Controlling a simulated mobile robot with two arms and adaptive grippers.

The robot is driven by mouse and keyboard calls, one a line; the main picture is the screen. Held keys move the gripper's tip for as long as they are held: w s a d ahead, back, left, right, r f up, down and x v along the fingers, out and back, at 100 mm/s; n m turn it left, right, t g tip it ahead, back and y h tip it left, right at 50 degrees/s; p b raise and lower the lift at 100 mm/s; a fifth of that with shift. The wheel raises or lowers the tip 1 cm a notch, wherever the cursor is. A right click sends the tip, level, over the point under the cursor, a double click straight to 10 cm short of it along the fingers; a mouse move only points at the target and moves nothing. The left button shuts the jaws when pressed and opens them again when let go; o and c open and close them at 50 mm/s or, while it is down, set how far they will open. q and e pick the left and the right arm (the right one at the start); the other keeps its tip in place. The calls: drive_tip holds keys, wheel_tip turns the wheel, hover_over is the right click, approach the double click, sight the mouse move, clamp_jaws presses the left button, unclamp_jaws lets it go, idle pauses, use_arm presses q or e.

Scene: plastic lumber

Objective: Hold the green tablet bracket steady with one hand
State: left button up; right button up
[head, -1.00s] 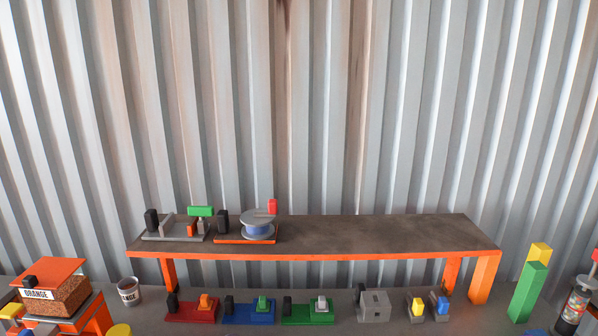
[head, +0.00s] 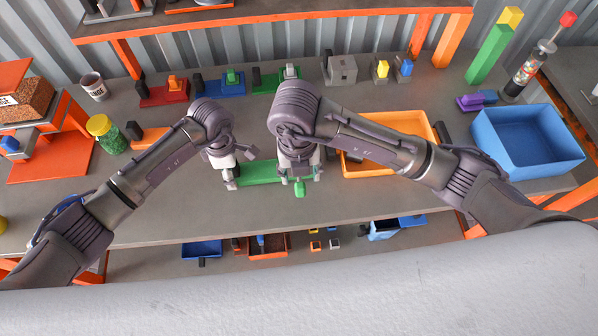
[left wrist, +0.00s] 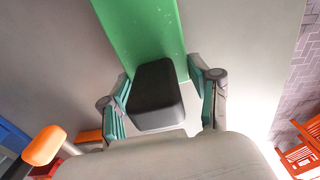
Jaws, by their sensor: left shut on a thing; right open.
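The green tablet bracket (head: 260,173) lies on the table in the middle of the head view, partly hidden by my arms. In the left wrist view, it is a long green plate (left wrist: 142,32) with a black block (left wrist: 157,95) at its near end. My left gripper (head: 230,182) is at the left end of the bracket. Its fingers (left wrist: 160,105) are shut on the black block, one on each side. My right gripper (head: 299,178) is open at the bracket's right end, close around or above a small green piece (head: 299,188); contact is unclear.
An orange tray (head: 418,125) lies behind my right forearm and a blue bin (head: 527,140) stands further right. A green-filled jar (head: 106,134) and an orange piece (head: 150,138) are at left. Coloured brackets, one also green (head: 270,79), line the back. The table front is clear.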

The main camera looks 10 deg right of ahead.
use_arm(q)
drive_tip(key=o, duration=1.7)
drive_tip(key=shift+c, duration=0.2)
wheel_tip(320, 180, up, 12)
use_arm(e)
drive_tip(key=shift+r+p, duration=1.35)
drive_tip(key=shift+r, duration=0.05)
use_arm(q)
wheel_tip(320, 180, up, 7)
drive_tip(key=shift+f, duration=0.2)
